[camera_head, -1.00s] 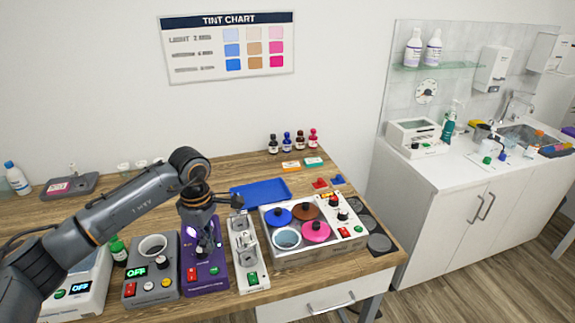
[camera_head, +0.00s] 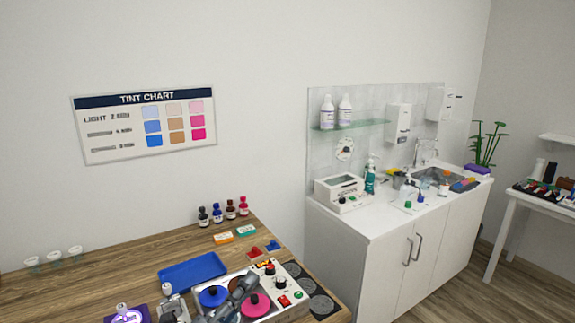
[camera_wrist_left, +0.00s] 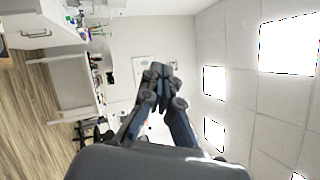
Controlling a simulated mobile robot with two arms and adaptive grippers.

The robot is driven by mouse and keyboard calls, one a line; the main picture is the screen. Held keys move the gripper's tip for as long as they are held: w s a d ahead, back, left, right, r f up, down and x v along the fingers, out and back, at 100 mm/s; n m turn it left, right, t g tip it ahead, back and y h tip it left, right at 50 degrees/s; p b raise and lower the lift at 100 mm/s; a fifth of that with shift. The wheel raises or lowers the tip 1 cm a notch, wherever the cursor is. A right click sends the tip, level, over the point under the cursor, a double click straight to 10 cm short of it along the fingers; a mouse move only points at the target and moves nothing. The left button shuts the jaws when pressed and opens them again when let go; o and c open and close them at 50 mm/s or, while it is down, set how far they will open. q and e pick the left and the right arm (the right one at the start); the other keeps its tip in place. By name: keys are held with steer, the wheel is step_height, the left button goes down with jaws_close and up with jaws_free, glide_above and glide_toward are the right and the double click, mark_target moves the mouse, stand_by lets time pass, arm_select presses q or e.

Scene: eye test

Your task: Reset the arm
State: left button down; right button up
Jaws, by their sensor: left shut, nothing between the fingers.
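My left gripper (camera_head: 243,287) shows at the bottom of the head view, dark grey and partly cut off by the lower edge. It appears in front of the white tinting unit with blue and pink round lids; its exact height above it is hard to tell. In the left wrist view the gripper (camera_wrist_left: 160,72) has its two fingertips together, with nothing between them. That view is turned on its side, with the ceiling lights at the right and the floor at the left. My right gripper is in neither view.
The wooden table (camera_head: 105,268) carries a blue tray (camera_head: 193,271), the tinting unit (camera_head: 290,299) and several small bottles at the back. A white sink cabinet (camera_head: 385,270) stands to the right, with a gap of floor beyond it. A white side table (camera_head: 545,197) is at the far right.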

arm_select(q)
steer(key=s+a+f+n+g+y, duration=0.35)
steer(key=a+f+n+y, duration=1.05)
steer(key=n, duration=0.5)
steer(key=s+f+n+g+h, duration=0.1)
steer(key=s+f+n+g, duration=0.1)
steer(key=s+f+g, duration=0.45)
steer(key=s+d+f+n+g, duration=0.1)
steer(key=s+f+n, duration=0.2)
steer(key=s, duration=0.6)
steer(key=s+f+n+g+h, duration=0.1)
steer(key=s+f+n+g, duration=0.1)
steer(key=s+f+g, duration=0.45)
step_height(320, 180, down, 25)
steer(key=s+t+b, duration=0.2)
steer(key=s+a+f+g+b, duration=0.1)
steer(key=s+a+f+b, duration=0.1)
steer(key=s+f, duration=1.5)
step_height(320, 180, down, 3)
steer(key=shift+a+f+y, duration=0.1)
steer(key=shift+a+y, duration=0.2)
steer(key=shift+a, duration=0.2)
